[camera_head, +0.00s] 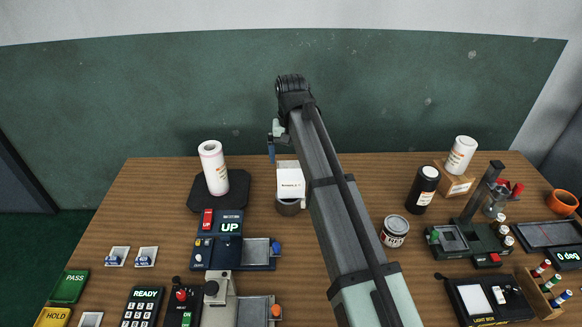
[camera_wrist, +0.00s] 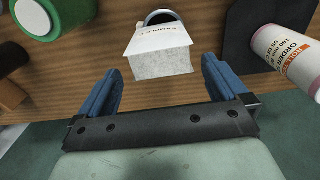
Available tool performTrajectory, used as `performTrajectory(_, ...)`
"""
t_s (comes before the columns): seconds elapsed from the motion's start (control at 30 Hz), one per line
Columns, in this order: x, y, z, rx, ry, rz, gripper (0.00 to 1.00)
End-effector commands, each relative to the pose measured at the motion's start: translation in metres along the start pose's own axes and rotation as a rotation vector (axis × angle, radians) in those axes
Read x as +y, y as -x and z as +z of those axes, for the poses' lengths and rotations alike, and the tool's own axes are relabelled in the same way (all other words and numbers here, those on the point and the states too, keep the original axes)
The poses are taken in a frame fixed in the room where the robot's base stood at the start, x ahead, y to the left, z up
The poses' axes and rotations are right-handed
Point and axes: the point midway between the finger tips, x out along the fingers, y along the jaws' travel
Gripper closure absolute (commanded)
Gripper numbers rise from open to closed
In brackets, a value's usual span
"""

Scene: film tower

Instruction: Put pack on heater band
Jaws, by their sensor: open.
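A white box-shaped pack with printed text (camera_head: 290,181) sits at the top of a small grey metal cylinder (camera_head: 289,208), possibly the heater band. In the wrist view the pack (camera_wrist: 160,50) is tilted, and the cylinder's dark round opening (camera_wrist: 161,17) shows beyond it. I cannot tell whether the pack rests on the rim or partly inside. My gripper (camera_wrist: 161,68) is open, with its blue fingers apart on either side of the pack's near end and no visible contact. In the head view one blue finger (camera_head: 271,152) shows left of the arm, above the pack; the other is hidden.
A black bottle (camera_head: 422,189), a tin (camera_head: 395,231) and a white bottle on a wooden block (camera_head: 456,186) stand right of my arm. Control panels fill the front. Bare wood lies around the cylinder.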

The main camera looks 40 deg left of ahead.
Motion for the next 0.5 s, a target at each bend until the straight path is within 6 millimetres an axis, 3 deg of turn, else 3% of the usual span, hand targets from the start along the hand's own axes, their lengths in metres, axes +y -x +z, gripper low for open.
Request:
performTrajectory(0.2, 0.0, 0.027, -0.001, 0.001, 0.0, 0.0, 0.0)
performTrajectory(0.5, 0.0, 0.035, 0.0, 0.0, 0.0, 0.0, 0.0)
